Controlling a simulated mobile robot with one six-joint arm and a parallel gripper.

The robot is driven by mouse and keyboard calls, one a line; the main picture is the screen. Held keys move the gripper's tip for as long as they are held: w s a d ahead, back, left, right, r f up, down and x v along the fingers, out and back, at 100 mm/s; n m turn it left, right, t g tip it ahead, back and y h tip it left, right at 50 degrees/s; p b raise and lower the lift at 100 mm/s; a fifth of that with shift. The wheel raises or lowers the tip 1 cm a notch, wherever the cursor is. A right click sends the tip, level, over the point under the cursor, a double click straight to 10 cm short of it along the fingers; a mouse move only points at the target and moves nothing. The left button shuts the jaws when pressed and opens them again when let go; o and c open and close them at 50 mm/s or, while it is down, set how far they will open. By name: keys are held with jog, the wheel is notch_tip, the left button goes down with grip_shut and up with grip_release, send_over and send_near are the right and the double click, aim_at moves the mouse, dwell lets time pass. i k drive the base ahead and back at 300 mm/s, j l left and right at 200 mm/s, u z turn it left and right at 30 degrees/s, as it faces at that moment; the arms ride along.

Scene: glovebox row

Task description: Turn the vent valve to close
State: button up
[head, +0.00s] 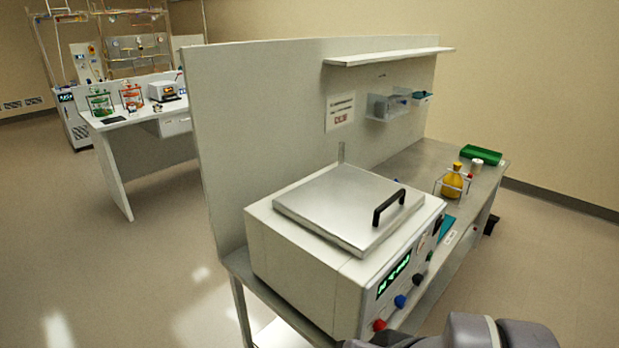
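A white box-shaped device (300,262) with a metal lid and black handle (388,206) stands at the near end of a bench. Its lid is down. Its front panel carries a green lit display (394,275) and a row of knobs: a red knob (379,325), a blue knob (400,301), a black knob (419,280) and a small green one. I cannot tell which part, if any, is the vent valve. Grey links of my arm show at the bottom edge, close to the panel's lower end. My gripper is not visible.
The grey bench (405,155) runs back right, holding a yellow flask (452,181) in a wire stand and a green tray (481,155). A tall panel (260,110) with a shelf (390,57) backs it. Another bench (115,122) stands far left. Floor is clear at left and right.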

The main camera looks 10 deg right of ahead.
aim_at(400, 300)
jog(key=z, duration=0.75)
jog(key=i+l+u, duration=0.2)
jog(key=i, duration=0.3)
jog(key=l, duration=0.1)
